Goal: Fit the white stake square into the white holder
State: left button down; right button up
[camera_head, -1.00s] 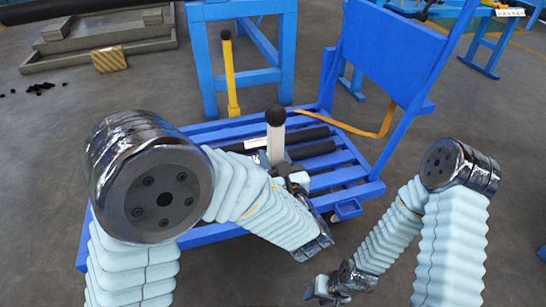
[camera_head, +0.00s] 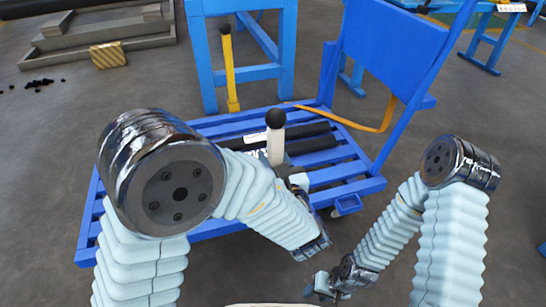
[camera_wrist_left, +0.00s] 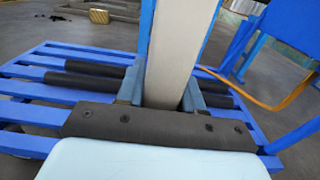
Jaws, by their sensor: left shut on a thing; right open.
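The white stake square (camera_head: 276,147) is a pale upright post with a black ball on top, above the blue cart in the head view. My left gripper (camera_wrist_left: 165,92) is shut on it; in the left wrist view the stake's white face (camera_wrist_left: 183,55) rises between the fingers. The stake's lower end is hidden by my left gripper and arm. My right gripper (camera_head: 321,288) is open and empty, low in the head view, well apart from the stake. I cannot make out the white holder in either view.
The blue slatted cart (camera_head: 222,233) carries dark bars (camera_head: 312,145). A yellow post (camera_head: 229,75) with a dark top stands behind it, by a blue table frame (camera_head: 239,74). An orange strap (camera_head: 345,121) runs to the cart's upright panel. A pale edge (camera_head: 265,305) shows at the bottom.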

pick_arm(q)
jog(key=shift+f, duration=0.4)
jog(key=c, duration=0.6)
grip_release()
jog(key=shift+c, duration=0.2)
jog(key=p+v, duration=0.1)
jog(key=v, duration=1.3)
jog(key=shift+w+a, duration=0.1)
